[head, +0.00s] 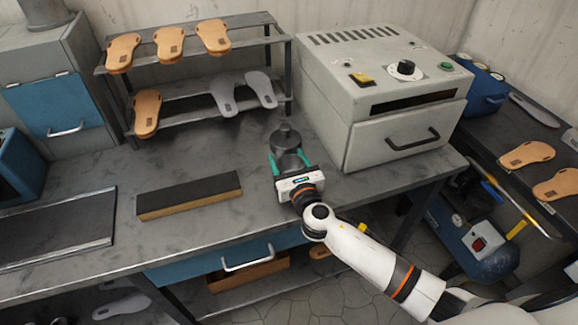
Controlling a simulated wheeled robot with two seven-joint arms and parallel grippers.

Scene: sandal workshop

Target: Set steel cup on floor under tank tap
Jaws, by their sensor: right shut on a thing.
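My right gripper (290,164) is over the workbench, in front of the grey oven-like machine. Its teal-edged fingers are shut around a dark grey metal vessel (286,139) with a narrower, rounded top. I cannot tell for sure that this is the steel cup, or whether its base touches the bench. The blue tank (480,252) is on the floor at the lower right, under the right-hand table. Its tap is not clear in this view. My left gripper is not in view.
The grey machine (385,90) stands right of the gripper. A sandal rack (195,55) is behind it. A dark-topped block (188,196) lies to the left on the bench (90,170). Grey floor (345,295) shows below the bench front. A yellow-and-metal handle rises by the tank.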

